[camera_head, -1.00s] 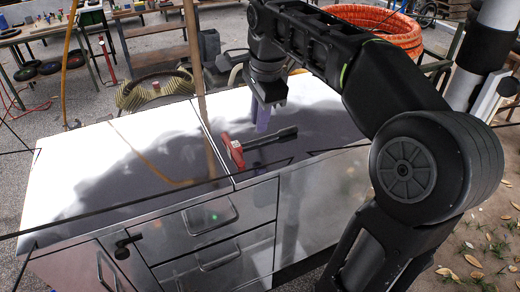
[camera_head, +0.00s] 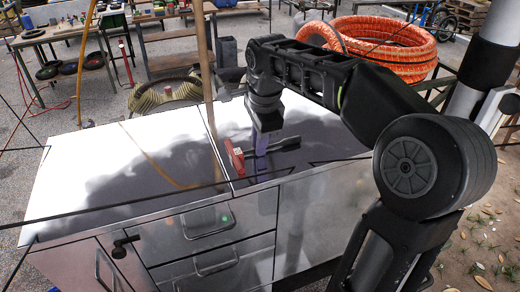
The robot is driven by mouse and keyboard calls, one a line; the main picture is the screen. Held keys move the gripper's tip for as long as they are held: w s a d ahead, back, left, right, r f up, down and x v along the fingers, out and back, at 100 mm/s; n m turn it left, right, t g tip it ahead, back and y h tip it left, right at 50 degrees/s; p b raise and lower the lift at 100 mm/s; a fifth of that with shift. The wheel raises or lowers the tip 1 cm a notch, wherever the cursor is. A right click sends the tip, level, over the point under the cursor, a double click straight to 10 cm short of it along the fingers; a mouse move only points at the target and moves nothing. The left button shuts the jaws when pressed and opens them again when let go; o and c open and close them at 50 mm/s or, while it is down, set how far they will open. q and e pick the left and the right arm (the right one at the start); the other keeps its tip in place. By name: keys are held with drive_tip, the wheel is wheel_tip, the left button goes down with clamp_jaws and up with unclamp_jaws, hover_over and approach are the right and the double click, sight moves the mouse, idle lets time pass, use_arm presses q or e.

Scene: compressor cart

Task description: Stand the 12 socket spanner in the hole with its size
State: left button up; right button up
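A socket spanner with a red handle (camera_head: 234,157) and a dark shaft (camera_head: 284,145) lies on the shiny top of the cart (camera_head: 85,180). A small white label shows on the red part, but its number is too small to read. My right gripper (camera_head: 261,150) points down over the spanner, and its purplish fingers overlap the shaft just right of the handle. I cannot tell whether the fingers are open or closed on it. My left gripper is not in view. No hole with a size mark can be made out.
The cart has drawers with handles (camera_head: 212,222) on its front. A thin upright pole (camera_head: 203,60) stands at its back edge. Behind are a coiled orange hose (camera_head: 390,50), a yellowish coil (camera_head: 165,95) and workbenches (camera_head: 60,33). The left part of the cart top is clear.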

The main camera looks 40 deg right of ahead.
drive_tip(key=shift+a, duration=0.1)
idle(0.4)
clamp_jaws()
idle(1.1)
drive_tip(key=shift+r, duration=0.15)
